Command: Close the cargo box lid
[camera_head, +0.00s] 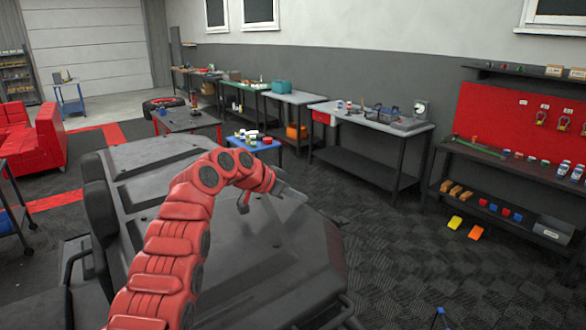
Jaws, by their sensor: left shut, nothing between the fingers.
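A large dark grey box-like body (255,270) with bevelled edges fills the lower middle of the view. Its top panel looks flat, and I take it for the cargo box and its lid. I cannot tell whether the lid is fully down. My red left arm comes up from the bottom left and bends right over this body. My left gripper (280,192) is over its top surface, shut and empty. Whether it touches the surface is unclear. My arm hides part of the panel. My right gripper is not in view.
Workbenches (370,118) with tools line the back wall. A red pegboard (510,120) stands at the right over shelves. A blue-topped table (254,143) stands behind the box. A red sofa (35,145) is at left. Dark carpet (400,250) at right is mostly clear.

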